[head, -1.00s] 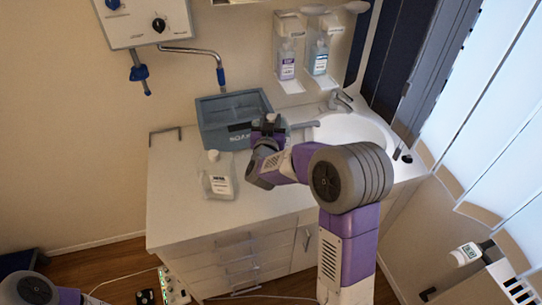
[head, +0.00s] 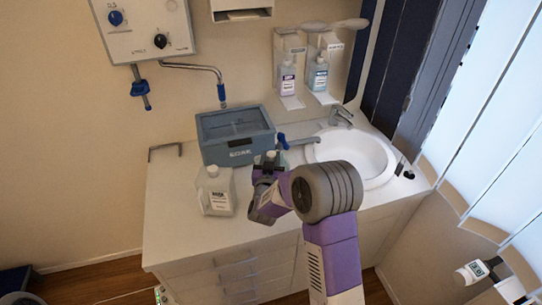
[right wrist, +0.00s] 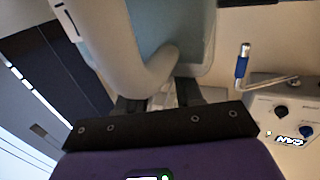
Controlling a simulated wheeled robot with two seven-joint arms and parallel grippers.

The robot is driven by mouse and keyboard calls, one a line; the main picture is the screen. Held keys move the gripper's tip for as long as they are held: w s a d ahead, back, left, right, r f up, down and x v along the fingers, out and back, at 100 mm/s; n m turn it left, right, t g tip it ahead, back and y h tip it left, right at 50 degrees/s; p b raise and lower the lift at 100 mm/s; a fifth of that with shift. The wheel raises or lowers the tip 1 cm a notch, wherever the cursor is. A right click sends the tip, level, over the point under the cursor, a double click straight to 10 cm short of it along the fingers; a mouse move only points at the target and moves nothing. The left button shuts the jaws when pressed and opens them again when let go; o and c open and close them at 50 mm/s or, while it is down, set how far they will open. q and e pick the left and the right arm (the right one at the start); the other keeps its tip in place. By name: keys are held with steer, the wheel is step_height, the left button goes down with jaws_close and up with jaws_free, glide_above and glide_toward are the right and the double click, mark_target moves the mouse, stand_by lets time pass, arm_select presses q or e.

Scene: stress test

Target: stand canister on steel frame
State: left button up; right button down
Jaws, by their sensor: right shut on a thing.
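My right gripper (head: 266,172) is over the counter in front of the grey-blue box. In the right wrist view the gripper (right wrist: 160,98) is shut on a pale thing with a rounded handle and a grey-blue body, which looks like a canister (right wrist: 172,28). In the head view only its pale top (head: 270,157) shows behind the gripper. A whitish labelled jug (head: 215,191) stands upright on the counter left of the gripper. A thin dark metal bar frame (head: 166,149) is at the counter's back left; I cannot tell whether it is the steel frame. My left gripper is out of view.
The grey-blue box (head: 237,153) stands at the counter's back. A sink (head: 352,150) with a tap is to the right. Dispensers hang above it. A wall unit with knobs (head: 146,40) has a low pipe. The counter (head: 170,225) is clear at front left.

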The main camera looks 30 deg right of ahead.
steer(key=shift+r, duration=0.2)
steer(key=c, duration=1.1)
jaws_free()
steer(key=shift+f, duration=0.3)
steer(key=o, duration=0.4)
steer(key=shift+c, duration=0.2)
steer(key=shift+r, duration=0.1)
steer(key=shift+r, duration=0.15)
steer(key=v, duration=1.2)
